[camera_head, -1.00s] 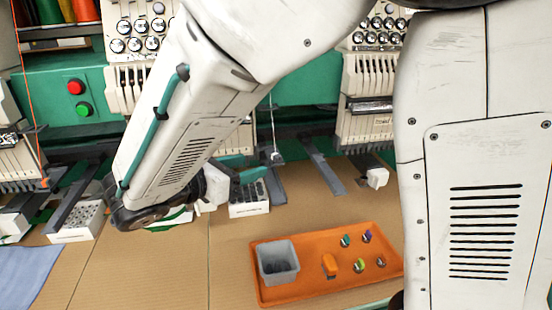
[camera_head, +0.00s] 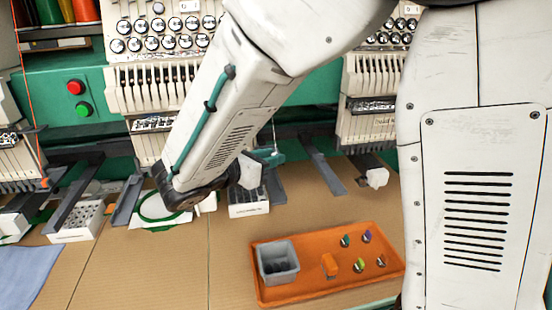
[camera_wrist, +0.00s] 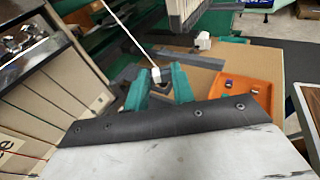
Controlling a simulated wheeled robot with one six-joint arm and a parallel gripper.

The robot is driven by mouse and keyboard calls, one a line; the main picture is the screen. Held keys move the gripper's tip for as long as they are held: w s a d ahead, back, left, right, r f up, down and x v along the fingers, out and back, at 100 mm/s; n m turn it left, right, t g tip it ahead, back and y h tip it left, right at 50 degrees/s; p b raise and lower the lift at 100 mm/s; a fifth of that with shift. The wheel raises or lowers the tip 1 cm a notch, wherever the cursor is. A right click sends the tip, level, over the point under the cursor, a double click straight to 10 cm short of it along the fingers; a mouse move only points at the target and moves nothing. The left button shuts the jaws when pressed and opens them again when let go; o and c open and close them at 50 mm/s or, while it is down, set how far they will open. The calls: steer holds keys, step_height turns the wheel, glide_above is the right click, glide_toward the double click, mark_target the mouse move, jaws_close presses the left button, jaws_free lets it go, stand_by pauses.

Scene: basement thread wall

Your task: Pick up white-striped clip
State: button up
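Several small clips lie on the orange tray (camera_head: 320,289), among them a teal-and-blue one (camera_head: 346,241), a purple-and-blue one (camera_head: 366,236), a yellow-green one (camera_head: 358,265) and an orange one (camera_head: 380,261). They are too small to tell which is white-striped. The tray also shows at the right of the wrist view (camera_wrist: 262,92). In the head view my gripper (camera_head: 268,157) is partly behind my arm, above and left of the tray, well away from the clips.
A grey bin (camera_head: 278,264) and an orange block (camera_head: 330,264) sit on the tray. White boxes with holes (camera_head: 248,208) (camera_head: 78,228) stand by the embroidery machines along the back. The brown tabletop (camera_head: 140,275) left of the tray is clear.

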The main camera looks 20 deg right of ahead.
steer(key=shift+c, duration=0.8)
steer(key=s+a+r, duration=0.5)
steer(key=s+a, duration=0.5)
steer(key=s, duration=0.2)
steer(key=shift+s+a, duration=0.15)
